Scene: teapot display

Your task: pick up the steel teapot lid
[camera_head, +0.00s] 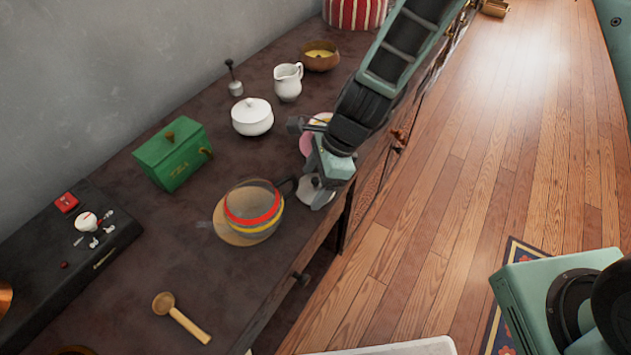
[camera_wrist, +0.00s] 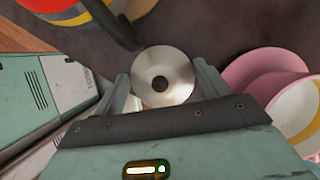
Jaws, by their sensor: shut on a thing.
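The steel lid (camera_wrist: 178,84) is a round shiny disc with a dark spot at its centre. In the wrist view it sits between the two fingers of my gripper (camera_wrist: 163,80), which is shut on its rim. In the head view my gripper (camera_head: 320,188) is near the table's right edge, with part of the lid (camera_head: 309,186) showing beside it. A clear pot with red and yellow bands (camera_head: 253,207) stands left of the gripper, its dark handle towards it. The pot also shows at the wrist view's top left (camera_wrist: 60,8). I cannot tell whether the lid touches the table.
Pink-and-white cups (camera_wrist: 262,68) are close on the right in the wrist view. A white lidded bowl (camera_head: 252,119), white jug (camera_head: 288,82) and green box (camera_head: 174,154) stand further back. A wooden spoon (camera_head: 182,319) lies in front. Bare table lies between spoon and pot.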

